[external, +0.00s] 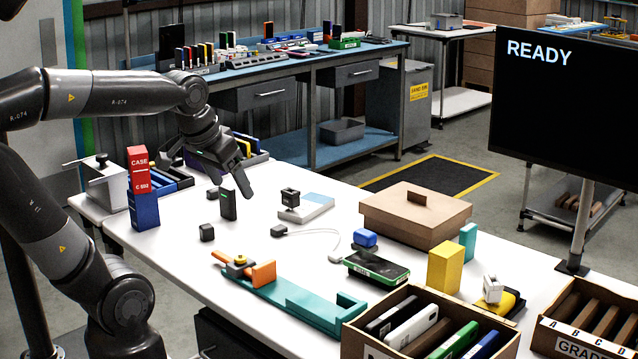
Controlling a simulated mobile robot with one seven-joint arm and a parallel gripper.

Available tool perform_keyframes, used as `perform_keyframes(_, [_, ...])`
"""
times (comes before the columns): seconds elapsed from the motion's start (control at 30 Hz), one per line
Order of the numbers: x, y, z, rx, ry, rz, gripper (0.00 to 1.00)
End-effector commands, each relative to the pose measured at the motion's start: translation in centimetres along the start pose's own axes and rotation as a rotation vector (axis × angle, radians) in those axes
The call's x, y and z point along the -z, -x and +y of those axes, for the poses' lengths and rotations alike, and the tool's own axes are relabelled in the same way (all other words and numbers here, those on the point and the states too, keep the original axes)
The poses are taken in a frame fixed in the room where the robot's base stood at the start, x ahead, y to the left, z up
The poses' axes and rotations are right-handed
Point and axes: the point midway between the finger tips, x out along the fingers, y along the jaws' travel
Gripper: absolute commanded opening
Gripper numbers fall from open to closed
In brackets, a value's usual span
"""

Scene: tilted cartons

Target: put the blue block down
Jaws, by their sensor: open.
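A small blue block (365,238) sits on the white table behind the dark phone-like device with a green edge (376,266). A larger blue block (144,210) stands upright at the table's left, with a red block marked CASE (139,170) on top of it. I cannot tell which of the two blue ones the task means. My gripper (240,183) is open and points down to the right, above the left part of the table.
A brown lidded box (416,214), a yellow block (444,267) and a teal-and-orange fixture (290,296) take up the table's right and front. A carton of slanted devices (362,340) stands at the front. A screen (566,95) reads READY. Bare tabletop lies around the small dark pieces.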

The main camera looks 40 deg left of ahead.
Motion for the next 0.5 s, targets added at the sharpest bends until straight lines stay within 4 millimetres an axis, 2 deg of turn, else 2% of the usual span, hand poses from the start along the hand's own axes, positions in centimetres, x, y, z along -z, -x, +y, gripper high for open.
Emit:
perform_keyframes(0.03, [-1.3,0.1,0.0,0.001,0.000,0.015,0.76])
perform_keyframes(0.1, [-2.5,0.0,-0.1,0.002,0.000,0.028,0.76])
perform_keyframes(0.2, [-3.5,-0.1,-0.1,0.002,-0.001,0.040,0.76])
perform_keyframes(0.5, [-4.0,-0.2,-0.1,0.003,-0.001,0.043,0.76])
